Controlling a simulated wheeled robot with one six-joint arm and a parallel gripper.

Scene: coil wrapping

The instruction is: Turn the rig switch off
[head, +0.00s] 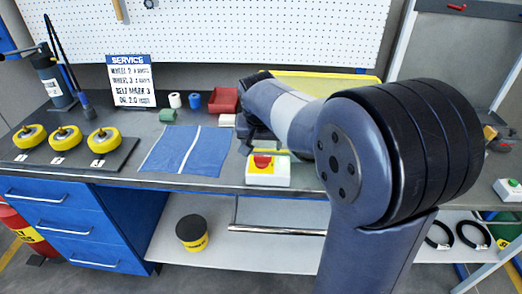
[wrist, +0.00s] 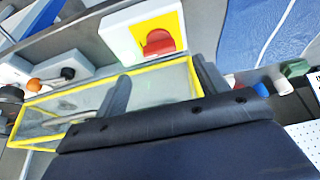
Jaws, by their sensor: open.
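A white switch box (head: 268,181) with a yellow top plate and a red knob (head: 262,161) stands near the bench's front edge in the head view. In the wrist view the red knob (wrist: 158,42) sits on the yellow-framed white box (wrist: 122,37), just beyond my fingertips. My gripper (wrist: 163,85) is open and empty, its two dark fingers apart and not visibly touching the knob. In the head view my arm mostly hides the gripper. I cannot tell which position the knob is in.
A yellow-edged clear panel (wrist: 75,112) lies behind my fingers in the wrist view. A blue cloth (head: 185,150) lies left of the box. A red bin (head: 224,100) and small spools stand behind. Several yellow wheels (head: 66,138) sit at left. A green-button box (head: 508,188) is far right.

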